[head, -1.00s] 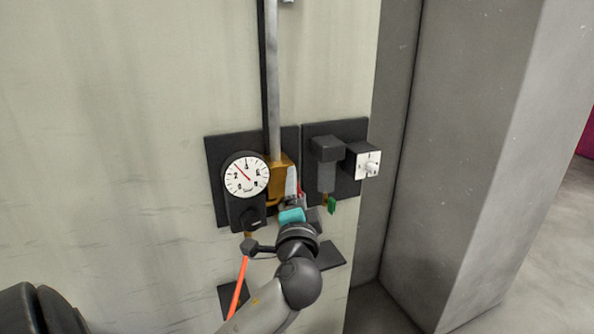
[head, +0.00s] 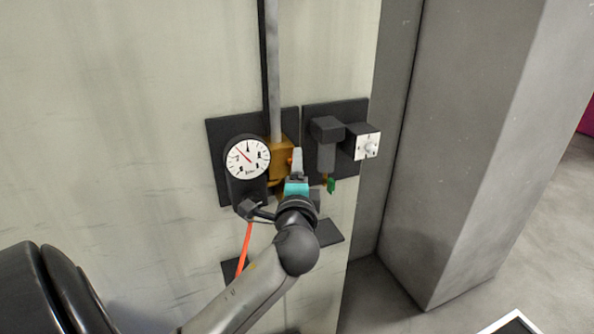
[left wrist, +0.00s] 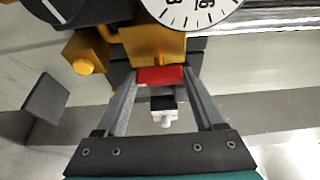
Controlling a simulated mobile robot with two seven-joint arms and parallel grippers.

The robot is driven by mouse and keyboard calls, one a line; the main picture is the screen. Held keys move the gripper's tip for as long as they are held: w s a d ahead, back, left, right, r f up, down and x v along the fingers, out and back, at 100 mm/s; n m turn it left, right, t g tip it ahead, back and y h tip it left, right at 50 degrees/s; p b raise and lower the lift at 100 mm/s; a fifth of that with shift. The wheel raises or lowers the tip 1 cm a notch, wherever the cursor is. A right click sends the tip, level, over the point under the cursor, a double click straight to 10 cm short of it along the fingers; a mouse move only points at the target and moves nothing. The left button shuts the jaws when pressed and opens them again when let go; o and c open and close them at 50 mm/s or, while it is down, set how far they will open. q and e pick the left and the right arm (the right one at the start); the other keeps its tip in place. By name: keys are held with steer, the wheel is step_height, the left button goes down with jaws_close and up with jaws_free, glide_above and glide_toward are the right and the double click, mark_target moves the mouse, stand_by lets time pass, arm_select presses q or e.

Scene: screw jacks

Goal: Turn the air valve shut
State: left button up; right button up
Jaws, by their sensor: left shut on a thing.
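The air valve is a brass body (head: 282,158) at the foot of a grey vertical pipe, beside the round gauge (head: 247,157). The brass body (left wrist: 152,45) also shows in the left wrist view. Its red handle (left wrist: 160,75) lies between my left fingertips there; in the head view the handle is hidden behind my fingers. My left gripper (head: 297,160) is shut on this red handle, just right of the brass body. The gauge needle points to the upper left of the dial. My right gripper is in neither view.
A dark block (head: 327,130) and a box with a white-faced switch (head: 367,146) sit close to the right of my gripper. A green tag (head: 331,185) hangs below them. An orange-red hose (head: 245,250) runs below the gauge. A grey pillar (head: 470,150) stands at right.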

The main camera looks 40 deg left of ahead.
arm_select(q)
steer(key=o, duration=1.4)
steer(key=v, duration=1.5)
steer(key=shift+s, duration=0.1)
steer(key=shift+d, duration=0.1)
